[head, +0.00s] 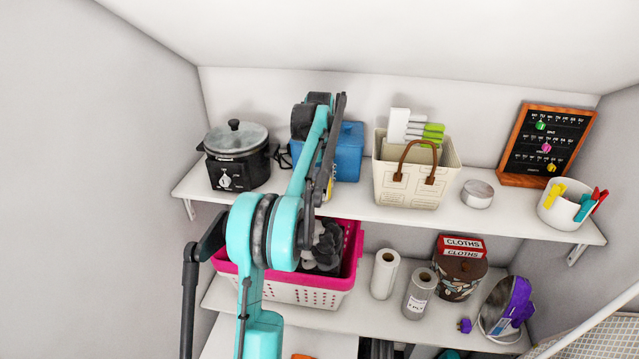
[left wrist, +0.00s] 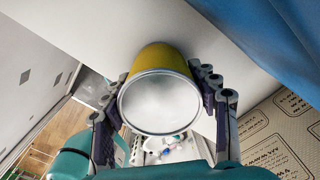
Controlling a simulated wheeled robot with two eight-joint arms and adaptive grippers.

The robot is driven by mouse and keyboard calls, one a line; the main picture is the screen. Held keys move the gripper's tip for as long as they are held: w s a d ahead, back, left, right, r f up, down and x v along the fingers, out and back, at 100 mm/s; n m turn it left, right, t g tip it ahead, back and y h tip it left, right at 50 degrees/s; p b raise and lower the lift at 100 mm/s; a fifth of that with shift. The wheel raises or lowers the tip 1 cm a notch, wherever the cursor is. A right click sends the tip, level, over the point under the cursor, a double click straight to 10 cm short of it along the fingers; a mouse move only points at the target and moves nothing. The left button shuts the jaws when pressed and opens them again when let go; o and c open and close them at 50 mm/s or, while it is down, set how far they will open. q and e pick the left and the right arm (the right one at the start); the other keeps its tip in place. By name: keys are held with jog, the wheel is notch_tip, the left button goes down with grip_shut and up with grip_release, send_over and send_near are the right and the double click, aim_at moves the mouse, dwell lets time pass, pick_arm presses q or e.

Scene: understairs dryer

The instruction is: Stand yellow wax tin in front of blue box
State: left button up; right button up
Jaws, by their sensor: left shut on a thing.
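The yellow wax tin (left wrist: 165,64) is between the two fingers of my left gripper (left wrist: 163,85) in the left wrist view, its round silver end (left wrist: 160,103) towards the camera. In the head view my left gripper (head: 324,185) is at the upper shelf, in front of the blue box (head: 349,150). Only a thin yellow sliver of the tin (head: 330,188) shows there, so I cannot tell whether it touches the shelf. The blue box also fills the upper right of the left wrist view (left wrist: 275,35). My right gripper is not in view.
On the upper shelf (head: 375,203), a slow cooker (head: 237,155) stands left of the blue box and a cream basket (head: 418,180) stands close to its right. A small round tin (head: 477,193) is farther right. A pink-rimmed basket (head: 300,292) is below my left arm.

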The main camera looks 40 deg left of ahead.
pick_arm(q)
jog(key=shift+f, duration=0.2)
jog(key=o, duration=1.3)
jog(key=shift+s, duration=0.1)
jog(key=shift+o, duration=0.5)
